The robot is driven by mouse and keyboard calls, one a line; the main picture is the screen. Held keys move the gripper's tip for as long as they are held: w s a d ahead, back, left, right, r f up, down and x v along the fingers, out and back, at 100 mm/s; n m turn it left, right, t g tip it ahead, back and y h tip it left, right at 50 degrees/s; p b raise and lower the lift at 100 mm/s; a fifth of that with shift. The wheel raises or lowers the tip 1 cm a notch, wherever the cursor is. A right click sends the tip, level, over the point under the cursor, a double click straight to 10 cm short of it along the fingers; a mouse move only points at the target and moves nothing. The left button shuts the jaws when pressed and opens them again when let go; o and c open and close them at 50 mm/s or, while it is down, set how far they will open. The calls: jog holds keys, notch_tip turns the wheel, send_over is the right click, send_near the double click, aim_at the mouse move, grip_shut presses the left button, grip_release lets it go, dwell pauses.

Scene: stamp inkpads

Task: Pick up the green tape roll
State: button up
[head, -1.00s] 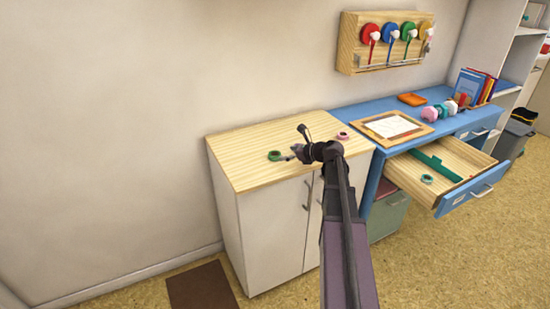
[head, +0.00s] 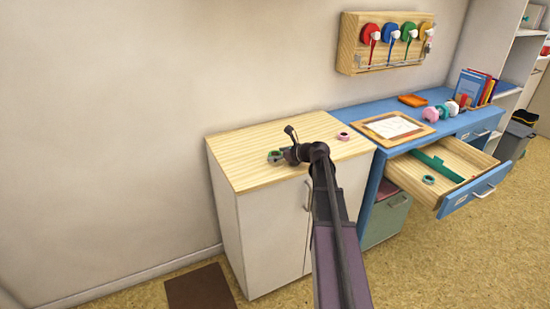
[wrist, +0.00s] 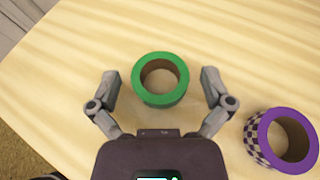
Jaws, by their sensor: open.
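The green tape roll (wrist: 160,99) lies flat on the pale wooden cabinet top, its hole facing up, in the wrist view. In the head view the roll (head: 273,156) is at the front left of the cabinet top, partly behind my gripper. My gripper (wrist: 160,76) is open, with one finger to the left and one to the right of the roll. There are gaps on both sides and neither finger appears to touch it. In the head view my gripper (head: 283,155) is low over the cabinet top, beside the roll.
A purple tape roll with a checkered side (wrist: 290,112) lies right of my right finger. A pink roll (head: 342,136) is farther right on the cabinet (head: 240,145). The blue desk's open drawer (head: 462,200) holds a teal roll (head: 429,180). The cabinet's back left is clear.

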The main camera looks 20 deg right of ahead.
dwell(0.3)
jog(key=c, duration=0.8)
jog(key=shift+r, duration=0.1)
jog(key=shift+r+p, duration=0.95)
jog(key=shift+p, duration=0.1)
jog(key=shift+r+p, duration=0.8)
jog(key=s, duration=0.5)
jog(key=s+d+r+p, duration=0.1)
jog(key=s, duration=0.4)
jog(key=s+d, duration=0.1)
jog(key=s, duration=0.5)
jog(key=shift+d+r, duration=0.15)
jog(key=shift+w+r, duration=0.1)
